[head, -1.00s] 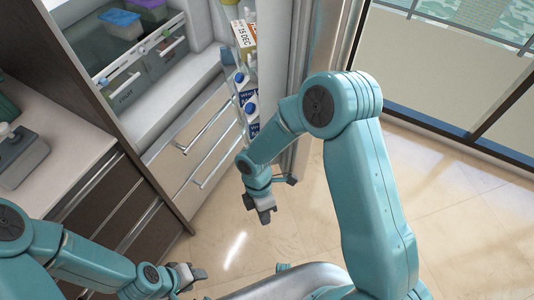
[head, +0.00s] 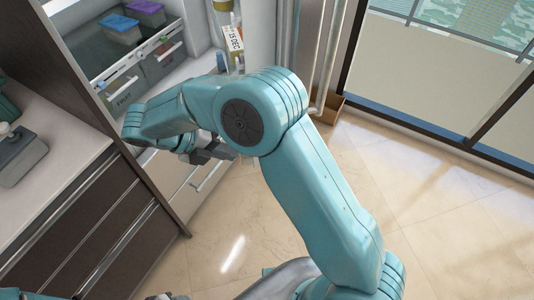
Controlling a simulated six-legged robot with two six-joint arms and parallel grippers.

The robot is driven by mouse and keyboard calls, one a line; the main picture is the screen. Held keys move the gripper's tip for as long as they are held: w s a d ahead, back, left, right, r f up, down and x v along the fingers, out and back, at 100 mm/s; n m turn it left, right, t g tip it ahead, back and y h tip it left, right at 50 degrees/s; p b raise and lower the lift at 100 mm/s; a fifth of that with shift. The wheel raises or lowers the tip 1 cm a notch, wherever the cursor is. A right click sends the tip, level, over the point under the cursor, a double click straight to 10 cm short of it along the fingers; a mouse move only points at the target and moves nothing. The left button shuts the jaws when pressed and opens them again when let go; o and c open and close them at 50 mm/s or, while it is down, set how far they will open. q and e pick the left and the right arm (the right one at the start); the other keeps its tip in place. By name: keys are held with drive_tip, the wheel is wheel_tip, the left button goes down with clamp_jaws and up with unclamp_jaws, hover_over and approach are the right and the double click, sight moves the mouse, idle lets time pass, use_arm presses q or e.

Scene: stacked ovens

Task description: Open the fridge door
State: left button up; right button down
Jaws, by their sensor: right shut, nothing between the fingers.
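The fridge (head: 205,40) stands at the upper left, its inside exposed. Its door (head: 286,40) stands open on the right, with a calendar box reading "15 DEC" (head: 233,42) on its inner shelf. The door's long vertical handle (head: 331,60) is on its right, outer side. My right gripper (head: 212,154) is shut and empty, in front of the lower fridge drawers, left of the door. My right arm hides the lower door. My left gripper (head: 166,297) barely shows at the bottom edge; its jaws are cut off.
Clear bins (head: 160,62) with blue and purple tubs sit inside the fridge. A counter (head: 55,165) with dark drawers stands at the left. A glass partition (head: 430,90) is at the right.

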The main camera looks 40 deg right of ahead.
drive_tip(key=s+d+f, duration=0.3)
drive_tip(key=d+f, duration=0.3)
drive_tip(key=d, duration=0.4)
drive_tip(key=shift+s+d, duration=0.25)
drive_tip(key=shift+s, duration=0.05)
drive_tip(key=shift+s, duration=0.1)
drive_tip(key=shift+d, duration=0.15)
